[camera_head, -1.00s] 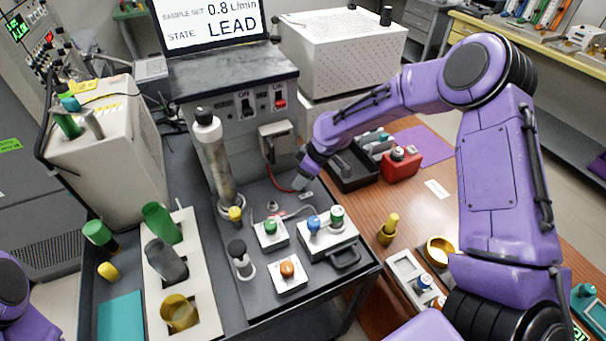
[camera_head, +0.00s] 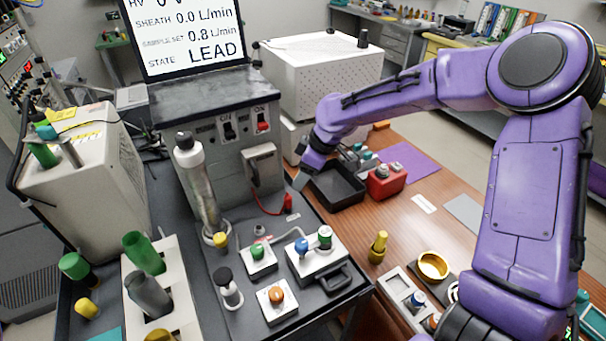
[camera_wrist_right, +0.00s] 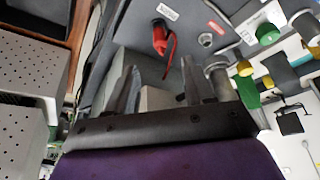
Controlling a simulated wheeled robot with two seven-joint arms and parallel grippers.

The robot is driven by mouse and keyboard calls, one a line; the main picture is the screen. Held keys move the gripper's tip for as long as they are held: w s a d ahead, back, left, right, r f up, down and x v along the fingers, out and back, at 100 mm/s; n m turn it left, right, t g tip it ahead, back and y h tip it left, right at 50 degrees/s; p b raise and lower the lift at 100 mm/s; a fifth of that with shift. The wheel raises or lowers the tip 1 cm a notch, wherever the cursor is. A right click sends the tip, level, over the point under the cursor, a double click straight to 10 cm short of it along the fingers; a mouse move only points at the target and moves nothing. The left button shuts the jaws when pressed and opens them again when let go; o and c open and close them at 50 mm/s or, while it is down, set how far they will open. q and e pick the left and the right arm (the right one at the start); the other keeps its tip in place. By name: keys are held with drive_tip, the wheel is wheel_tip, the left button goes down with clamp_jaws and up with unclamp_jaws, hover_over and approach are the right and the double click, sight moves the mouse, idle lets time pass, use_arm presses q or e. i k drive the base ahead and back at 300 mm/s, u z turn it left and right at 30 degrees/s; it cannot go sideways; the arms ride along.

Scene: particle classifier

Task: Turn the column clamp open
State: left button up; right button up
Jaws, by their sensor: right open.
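The silver column (camera_head: 203,185) with a white cap stands in a ring on the dark cart top. A small yellow knob (camera_head: 220,239) sits at its base and may be the clamp; I cannot tell for sure. In the right wrist view the yellow knob (camera_wrist_right: 245,68) is at the right, and the column's lower end (camera_wrist_right: 220,85) is beside one finger. My right gripper (camera_head: 299,181) is raised to the right of the column, near the cart's right edge. It is open and empty in the right wrist view (camera_wrist_right: 158,72). My left gripper is out of view.
A red plug (camera_head: 288,203) on a red cable is just below my right gripper. Green, blue and orange knobs (camera_head: 276,294) stand on the cart in front of the column. A black tray (camera_head: 334,190) and red block (camera_head: 386,181) are on the wooden table at right.

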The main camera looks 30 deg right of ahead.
sight(221, 240)
drive_tip(key=k, duration=1)
